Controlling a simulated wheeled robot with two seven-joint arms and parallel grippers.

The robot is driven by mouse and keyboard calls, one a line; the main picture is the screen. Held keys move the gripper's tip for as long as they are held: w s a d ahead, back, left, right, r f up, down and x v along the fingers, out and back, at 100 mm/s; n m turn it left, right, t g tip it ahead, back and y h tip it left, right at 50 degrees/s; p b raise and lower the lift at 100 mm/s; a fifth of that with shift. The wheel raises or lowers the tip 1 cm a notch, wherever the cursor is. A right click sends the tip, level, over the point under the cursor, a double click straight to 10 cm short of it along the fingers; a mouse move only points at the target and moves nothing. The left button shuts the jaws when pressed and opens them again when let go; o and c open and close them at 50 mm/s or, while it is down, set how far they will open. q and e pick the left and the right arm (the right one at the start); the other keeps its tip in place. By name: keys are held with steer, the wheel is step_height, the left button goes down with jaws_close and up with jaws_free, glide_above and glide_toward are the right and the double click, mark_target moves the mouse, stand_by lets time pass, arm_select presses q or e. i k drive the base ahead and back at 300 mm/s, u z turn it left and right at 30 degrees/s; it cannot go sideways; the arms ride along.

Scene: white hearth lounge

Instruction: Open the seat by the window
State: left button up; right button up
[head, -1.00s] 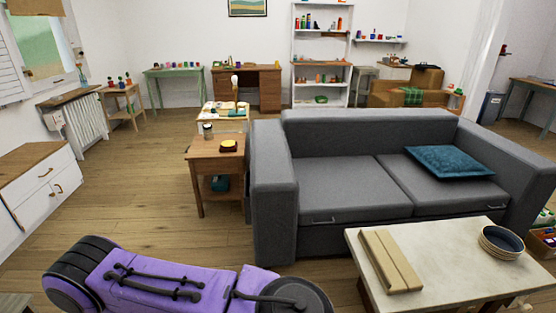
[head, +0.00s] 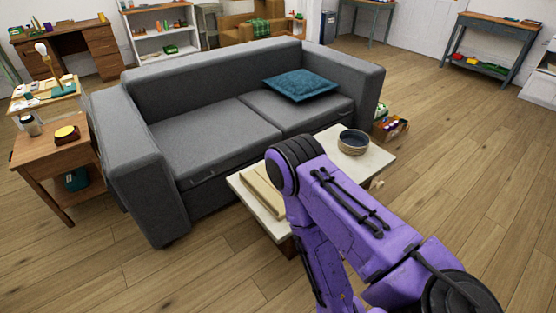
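A grey sofa (head: 148,190) stands in the middle left of the head view. Its left seat (head: 205,138) and right seat (head: 315,112) both lie flat and look shut. A teal cushion (head: 300,84) lies on the right seat. The handle on the left seat's front edge is hard to make out. The window is out of view now; earlier it was at the far left, on the left seat's side. A purple arm of mine crosses the front, over part of the low table. Neither gripper is in view.
A wooden side table (head: 45,150) flanks the sofa's left arm. Floor (head: 470,150) is open at right and front left.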

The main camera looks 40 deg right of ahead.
mark_target(198, 145)
steer(key=z, duration=0.55)
steer(key=i, duration=1)
